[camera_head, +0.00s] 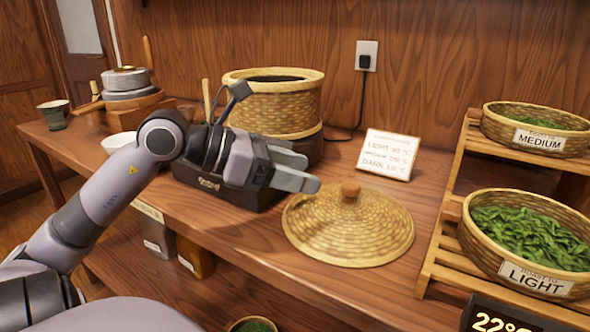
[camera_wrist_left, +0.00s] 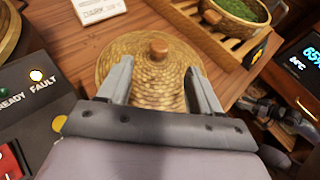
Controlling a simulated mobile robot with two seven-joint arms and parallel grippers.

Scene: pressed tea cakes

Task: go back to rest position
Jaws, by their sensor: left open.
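My left gripper (camera_head: 300,170) reaches in from the left over the wooden counter in the head view. Its fingers are apart and empty in the left wrist view (camera_wrist_left: 158,85). A woven conical lid (camera_head: 345,226) with a wooden knob (camera_head: 350,190) lies on the counter, just right of the fingertips. In the left wrist view the lid (camera_wrist_left: 150,68) shows beyond and between the fingers, and its knob (camera_wrist_left: 158,48) stands clear of them.
A woven steamer basket (camera_head: 275,104) stands open behind my left gripper. A sign card (camera_head: 388,154) stands behind the lid. At the right, a slatted rack (camera_head: 440,220) holds baskets of leaves labelled MEDIUM (camera_head: 540,139) and LIGHT (camera_head: 535,277). A white bowl (camera_head: 118,141) and a stone mill (camera_head: 128,82) are left.

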